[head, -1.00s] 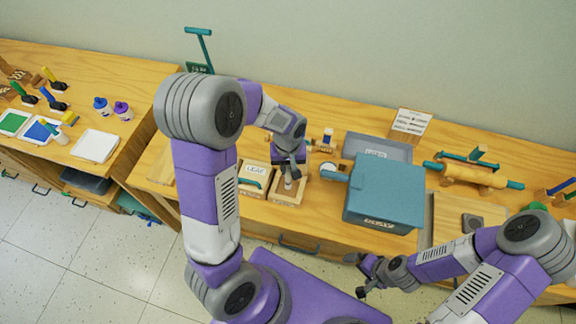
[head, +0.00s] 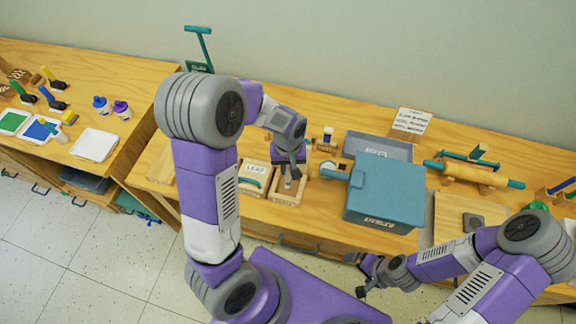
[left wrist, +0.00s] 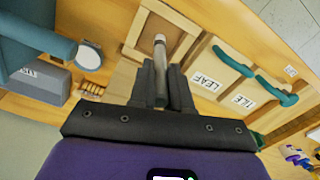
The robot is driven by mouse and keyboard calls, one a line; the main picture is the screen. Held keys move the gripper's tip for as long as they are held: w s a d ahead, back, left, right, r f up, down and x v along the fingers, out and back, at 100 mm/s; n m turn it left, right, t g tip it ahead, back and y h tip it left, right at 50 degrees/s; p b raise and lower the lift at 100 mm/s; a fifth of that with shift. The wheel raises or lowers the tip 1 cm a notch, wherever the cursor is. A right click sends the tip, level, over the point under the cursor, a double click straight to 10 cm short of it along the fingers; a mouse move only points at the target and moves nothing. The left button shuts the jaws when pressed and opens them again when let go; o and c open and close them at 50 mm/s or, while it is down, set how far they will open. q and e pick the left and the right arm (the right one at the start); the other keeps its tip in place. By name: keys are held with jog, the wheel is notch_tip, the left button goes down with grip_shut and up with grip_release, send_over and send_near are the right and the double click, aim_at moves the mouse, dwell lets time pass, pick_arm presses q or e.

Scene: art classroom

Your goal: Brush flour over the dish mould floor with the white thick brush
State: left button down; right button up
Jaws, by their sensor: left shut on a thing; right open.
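The dish mould (head: 278,201) is a shallow wooden tray on the right-hand bench, directly below my left gripper. My left gripper (head: 293,172) is shut on the brush (left wrist: 160,55), which shows as a slim grey stick with a pale end reaching over the mould floor. I cannot tell whether its tip touches the floor. No flour can be made out. My right gripper (head: 367,280) is open and empty in front of the bench.
A mould labelled LEAF (head: 254,170) stands left of the dish mould. A large teal box (head: 388,188) stands close on the right, with a grey bin (head: 378,148) behind it. A rolling pin (head: 472,175) lies further right. A separate bench with paint trays (head: 95,145) is at left.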

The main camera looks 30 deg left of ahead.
pick_arm(q)
jog(key=shift+f, duration=0.35)
jog(key=shift+s+a, duration=0.1)
jog(key=shift+a, duration=0.15)
dwell(0.3)
jog(key=shift+s+a, duration=0.15)
jog(key=shift+a, duration=0.35)
jog(key=shift+d, duration=0.25)
